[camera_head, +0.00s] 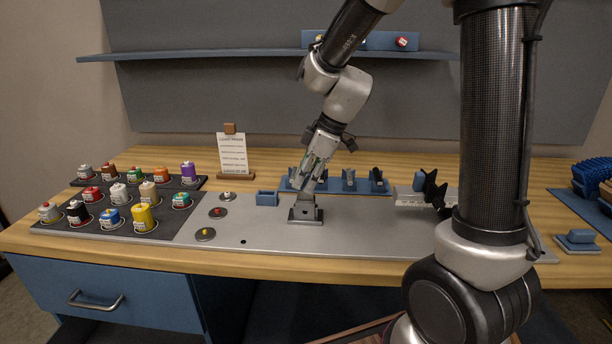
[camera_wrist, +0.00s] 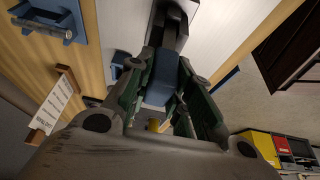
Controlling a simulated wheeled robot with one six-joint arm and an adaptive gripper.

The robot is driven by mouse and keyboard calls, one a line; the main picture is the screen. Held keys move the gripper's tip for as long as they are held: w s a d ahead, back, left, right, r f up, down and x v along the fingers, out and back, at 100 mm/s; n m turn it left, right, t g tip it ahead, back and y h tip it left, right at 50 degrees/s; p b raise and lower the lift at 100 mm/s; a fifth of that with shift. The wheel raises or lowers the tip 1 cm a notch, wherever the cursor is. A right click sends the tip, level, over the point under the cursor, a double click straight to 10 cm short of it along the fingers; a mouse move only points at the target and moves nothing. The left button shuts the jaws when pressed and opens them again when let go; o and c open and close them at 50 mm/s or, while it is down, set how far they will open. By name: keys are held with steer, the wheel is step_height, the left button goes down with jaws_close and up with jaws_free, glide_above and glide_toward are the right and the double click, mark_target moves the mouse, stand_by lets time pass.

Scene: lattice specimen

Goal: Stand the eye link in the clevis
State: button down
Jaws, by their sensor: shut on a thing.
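My gripper (camera_head: 314,172) points down, slightly tilted, over the clevis (camera_head: 305,214), a grey metal fitting on a square base on the grey plate. The gripper is shut on the eye link, whose blue part (camera_wrist: 162,78) shows between the green-sided fingers (camera_wrist: 165,95) in the wrist view. The lower end of the link meets the top of the clevis in the head view. In the wrist view a dark grey form (camera_wrist: 168,32) lies just beyond the blue part. I cannot tell whether the link is seated between the clevis cheeks; its eye is hidden.
A blue rack (camera_head: 330,186) with several holders stands behind the clevis. Several coloured jars stand on a dark mat (camera_head: 160,226). A note stand (camera_head: 233,156) is behind. The plate's front right is clear.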

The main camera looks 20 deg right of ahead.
steer(key=shift+f, duration=0.2)
steer(key=c, duration=1.2)
jaws_free()
steer(key=shift+o, duration=0.4)
steer(key=o, duration=0.4)
steer(key=shift+r, duration=0.15)
steer(key=shift+v, duration=2.4)
